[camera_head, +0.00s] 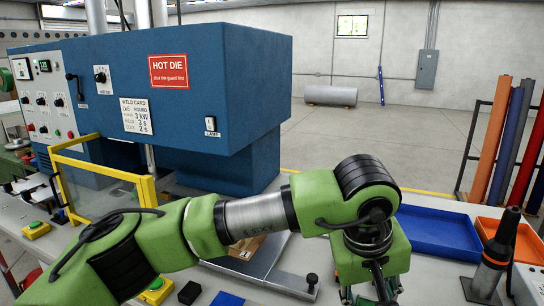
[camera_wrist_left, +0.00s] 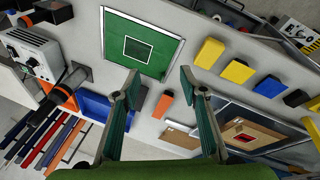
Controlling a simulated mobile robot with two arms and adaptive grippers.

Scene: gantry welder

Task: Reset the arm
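My left arm (camera_head: 255,215), green with grey and black joints, reaches in from the lower left of the head view, in front of the welder, and bends down at the right. My left gripper (camera_head: 372,292) points down over the table, partly cut off by the bottom edge. In the left wrist view my left gripper (camera_wrist_left: 160,76) has its two fingers wide apart, with nothing held between them. A small orange block (camera_wrist_left: 163,104) lies on the table below, seen between the fingers. My right gripper is in neither view.
The blue welder (camera_head: 225,80) with a yellow-framed guard (camera_head: 105,175) stands behind the arm. A blue tray (camera_head: 435,232), an orange tray (camera_head: 520,240) and an upright black tool (camera_head: 495,255) are at the right. A green mat (camera_wrist_left: 142,45) and several coloured blocks show in the wrist view.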

